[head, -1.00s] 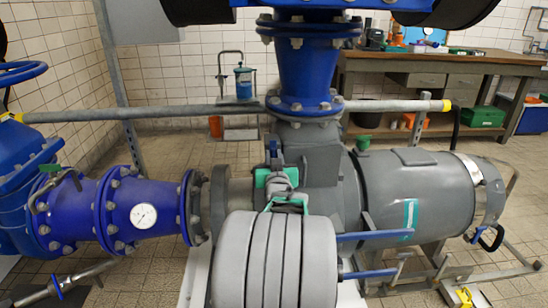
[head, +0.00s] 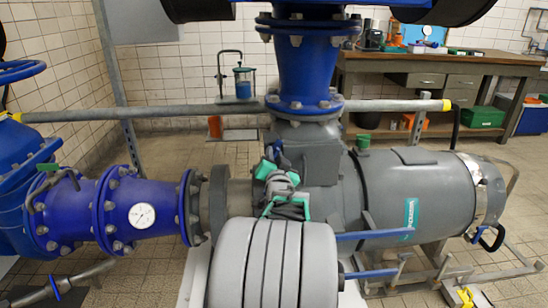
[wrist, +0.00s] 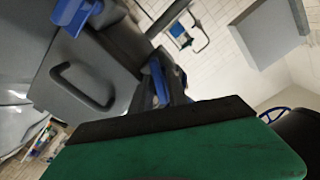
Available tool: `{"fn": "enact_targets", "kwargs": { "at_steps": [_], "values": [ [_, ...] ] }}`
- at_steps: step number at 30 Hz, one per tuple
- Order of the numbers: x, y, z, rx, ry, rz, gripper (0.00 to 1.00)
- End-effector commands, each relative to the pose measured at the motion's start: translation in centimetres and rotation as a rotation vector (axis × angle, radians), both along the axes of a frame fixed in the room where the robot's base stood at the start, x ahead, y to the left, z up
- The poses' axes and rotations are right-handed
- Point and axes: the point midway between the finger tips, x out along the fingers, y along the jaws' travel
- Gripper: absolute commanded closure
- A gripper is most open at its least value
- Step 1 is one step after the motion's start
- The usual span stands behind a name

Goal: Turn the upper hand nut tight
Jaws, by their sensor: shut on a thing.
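My gripper (head: 268,164) is at the upper left side of the grey pump housing, shut on the upper hand nut. A small blue part of this nut (head: 279,148) shows just above the fingers in the head view; the rest is hidden behind them. In the wrist view one green finger pad with a dark edge (wrist: 185,140) fills the bottom. Behind it is a blue bar (wrist: 159,82), which I take to be part of the nut; its contact with the pad cannot be seen. Another blue piece (wrist: 75,14) shows at the top left.
A grey cover with a black handle (wrist: 82,84) lies close by in the wrist view. A blue vertical pipe (head: 305,75) rises above the gripper. A grey rail (head: 180,112) runs behind, and a blue flanged pipe with a gauge (head: 142,216) is at the left.

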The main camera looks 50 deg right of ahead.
Motion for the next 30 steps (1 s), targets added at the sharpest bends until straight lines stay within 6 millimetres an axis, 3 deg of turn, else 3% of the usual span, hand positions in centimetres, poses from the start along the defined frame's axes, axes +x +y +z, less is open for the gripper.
{"fn": "enact_targets", "kwargs": {
  "at_steps": [30],
  "values": [
    [-0.14, -0.15, -0.39, 0.588, -0.668, 0.003, 1.00]
  ]
}}
